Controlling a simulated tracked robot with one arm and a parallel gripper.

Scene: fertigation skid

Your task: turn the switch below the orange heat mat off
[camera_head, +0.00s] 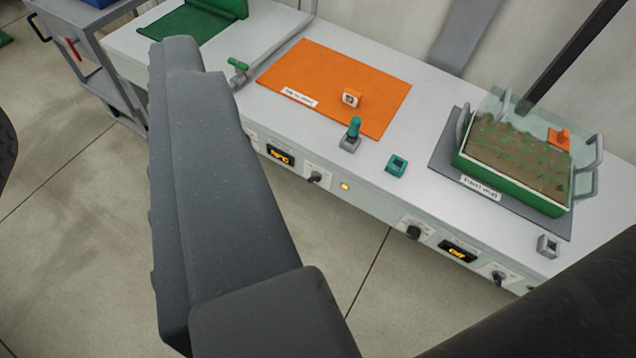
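The orange heat mat (330,72) lies flat on the white bench, with a white label along its near edge. On the front panel below it is a small black rotary switch (315,177) on a white plate. Its exact setting is too small to read. An amber lamp (345,187) to its right glows, and a lit display (280,156) sits to its left. My gripper (182,50) fills the left middle as a large dark grey form, its tip overlapping the bench. It hides part of the panel left of the display. It appears apart from the switch; its finger opening does not show clearly.
A grey mat (445,150) holds a green planted tray (520,196) at the right. More black knobs (413,232) (499,278) flank a lit display (457,252) reading OFF. A teal-topped valve (354,130) stands near the bench edge. The floor in front is clear.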

